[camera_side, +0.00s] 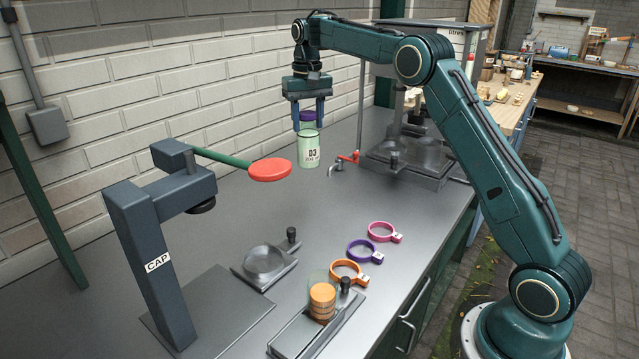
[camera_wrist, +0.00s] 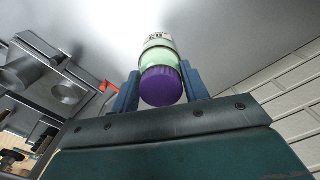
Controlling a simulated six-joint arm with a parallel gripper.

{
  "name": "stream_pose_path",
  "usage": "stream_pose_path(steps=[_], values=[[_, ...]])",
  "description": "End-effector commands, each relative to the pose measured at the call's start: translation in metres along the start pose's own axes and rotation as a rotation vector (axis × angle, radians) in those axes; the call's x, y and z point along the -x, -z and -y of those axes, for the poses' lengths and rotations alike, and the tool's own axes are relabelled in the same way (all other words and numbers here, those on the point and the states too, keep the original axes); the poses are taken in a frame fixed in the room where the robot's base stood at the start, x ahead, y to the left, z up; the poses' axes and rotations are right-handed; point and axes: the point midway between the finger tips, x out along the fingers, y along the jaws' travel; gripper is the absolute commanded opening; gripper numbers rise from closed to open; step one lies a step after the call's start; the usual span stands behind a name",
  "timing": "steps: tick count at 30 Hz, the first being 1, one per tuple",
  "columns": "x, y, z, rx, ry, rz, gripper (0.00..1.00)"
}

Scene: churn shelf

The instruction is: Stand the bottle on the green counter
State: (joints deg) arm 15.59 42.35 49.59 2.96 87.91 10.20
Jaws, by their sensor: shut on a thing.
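The bottle (camera_side: 309,150) is pale green with a purple cap and a label reading D3. My gripper (camera_side: 309,125) is shut on it near the cap, one finger on each side, and holds it upright near the wall. The wrist view shows the purple cap and green body (camera_wrist: 158,52) between my fingers (camera_wrist: 159,75). The bottle appears to hang above the counter (camera_side: 345,220); the gap under it is hard to judge. The counter's top looks grey and its front dark green.
A capping press (camera_side: 148,260) with a green, red-ended lever (camera_side: 270,169) stands left of the bottle. A red tap (camera_side: 348,158) is close on its right. Purple, magenta and orange rings (camera_side: 349,271), a clamp holder (camera_side: 265,262) and stacked orange discs (camera_side: 322,300) sit in front. The middle counter is clear.

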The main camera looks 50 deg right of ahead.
Motion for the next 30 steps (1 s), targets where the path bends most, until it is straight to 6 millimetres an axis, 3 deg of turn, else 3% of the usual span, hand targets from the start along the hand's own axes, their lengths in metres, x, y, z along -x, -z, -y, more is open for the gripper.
stream_pose_path(steps=[3, 19, 30], values=[[0.0, 0.006, -0.012, -0.023, 0.001, -0.001, 0.05], [-0.044, 0.005, -0.009, -0.018, 0.0, -0.001, 0.05], [-0.051, 0.005, -0.009, -0.018, 0.001, -0.002, 0.05]])
